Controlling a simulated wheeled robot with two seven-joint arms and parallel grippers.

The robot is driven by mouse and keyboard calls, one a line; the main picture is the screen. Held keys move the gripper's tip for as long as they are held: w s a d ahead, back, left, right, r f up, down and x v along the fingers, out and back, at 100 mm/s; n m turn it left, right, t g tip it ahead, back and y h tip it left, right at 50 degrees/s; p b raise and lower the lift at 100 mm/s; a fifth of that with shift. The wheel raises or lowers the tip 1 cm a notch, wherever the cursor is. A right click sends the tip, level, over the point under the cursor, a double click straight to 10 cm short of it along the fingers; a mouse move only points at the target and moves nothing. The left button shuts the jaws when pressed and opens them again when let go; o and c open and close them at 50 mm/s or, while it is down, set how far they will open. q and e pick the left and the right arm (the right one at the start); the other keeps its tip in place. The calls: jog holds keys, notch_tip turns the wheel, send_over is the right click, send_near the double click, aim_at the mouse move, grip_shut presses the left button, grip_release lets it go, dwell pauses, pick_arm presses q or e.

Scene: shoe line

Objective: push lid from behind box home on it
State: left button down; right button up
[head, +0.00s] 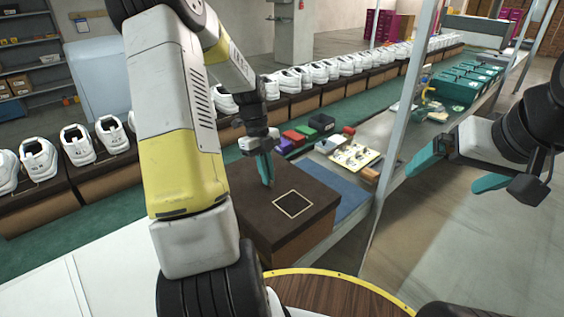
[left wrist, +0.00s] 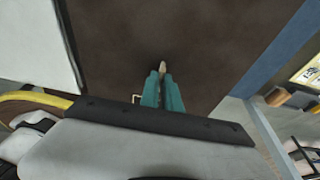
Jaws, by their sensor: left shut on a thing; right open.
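The dark brown lid (head: 312,190), with a pale square outline on top, lies over the brown box (head: 305,248). I cannot tell whether it is fully seated, as my left arm hides part of its near left side. My left gripper (head: 266,178) points down at the lid's top. In the left wrist view its teal fingers (left wrist: 163,78) come together on a small pale thing (left wrist: 162,66), over the dark lid (left wrist: 215,40). My right gripper (head: 440,180) is open and empty, off to the right, well apart from the box.
A row of white shoes (head: 80,144) on brown boxes stands behind and to the left. Small coloured items (head: 300,135) and a pale tray (head: 354,156) lie beyond the box. A blue mat (head: 350,193) lies beside it. A grey post (head: 398,110) rises between the box and my right gripper.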

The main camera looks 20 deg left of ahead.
pick_arm(q)
jog(key=shift+f, duration=1.2)
jog(key=c, duration=1.5)
grip_release()
